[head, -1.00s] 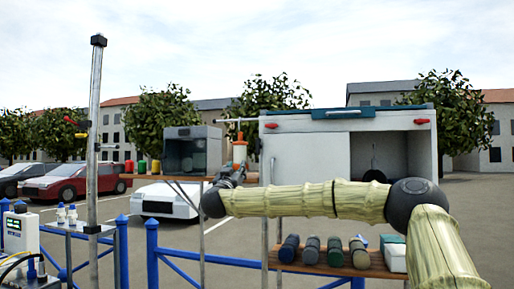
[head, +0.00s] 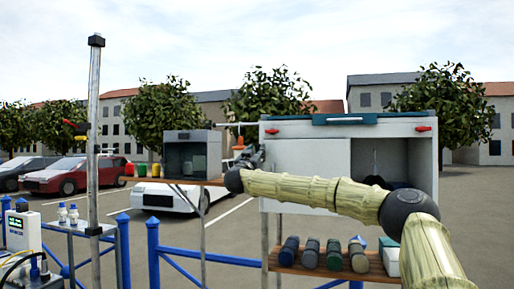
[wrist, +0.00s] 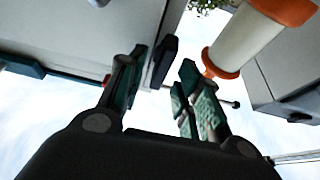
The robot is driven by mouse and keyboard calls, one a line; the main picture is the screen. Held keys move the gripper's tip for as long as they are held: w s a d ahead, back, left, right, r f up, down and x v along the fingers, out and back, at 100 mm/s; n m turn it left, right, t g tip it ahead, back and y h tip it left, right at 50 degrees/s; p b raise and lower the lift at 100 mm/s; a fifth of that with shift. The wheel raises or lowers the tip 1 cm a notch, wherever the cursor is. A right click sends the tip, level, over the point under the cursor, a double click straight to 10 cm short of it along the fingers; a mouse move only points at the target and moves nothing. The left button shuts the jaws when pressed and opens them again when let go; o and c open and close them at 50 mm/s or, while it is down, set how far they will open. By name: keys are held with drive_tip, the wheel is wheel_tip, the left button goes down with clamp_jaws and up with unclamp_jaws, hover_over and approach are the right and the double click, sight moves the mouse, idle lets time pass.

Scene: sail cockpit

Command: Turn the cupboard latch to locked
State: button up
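The white cupboard (head: 306,165) stands at the right in the head view, with a teal handle strip on top and a dark open bay on its right. In the wrist view its pale side (wrist: 85,30) fills the upper left. A small dark piece (wrist: 165,62) at its edge may be the latch; I cannot tell its setting. My gripper (wrist: 158,85) is open and empty, its two teal-black fingers apart, the dark piece close by the left finger. In the head view my gripper (head: 251,158) is at the cupboard's left edge, small and partly hidden by my arm.
An orange-and-white cylinder (wrist: 235,42) is close beside the right finger. A grey box (head: 192,155) stands left of the cupboard. Below the cupboard is a wooden shelf (head: 300,270) with several rolls. Blue railings (head: 210,257) run across the front.

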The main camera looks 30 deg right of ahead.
drive_tip(key=shift+w+d+r, duration=0.2)
drive_tip(key=shift+w+d, duration=0.2)
drive_tip(key=shift+d, duration=0.1)
clamp_jaws()
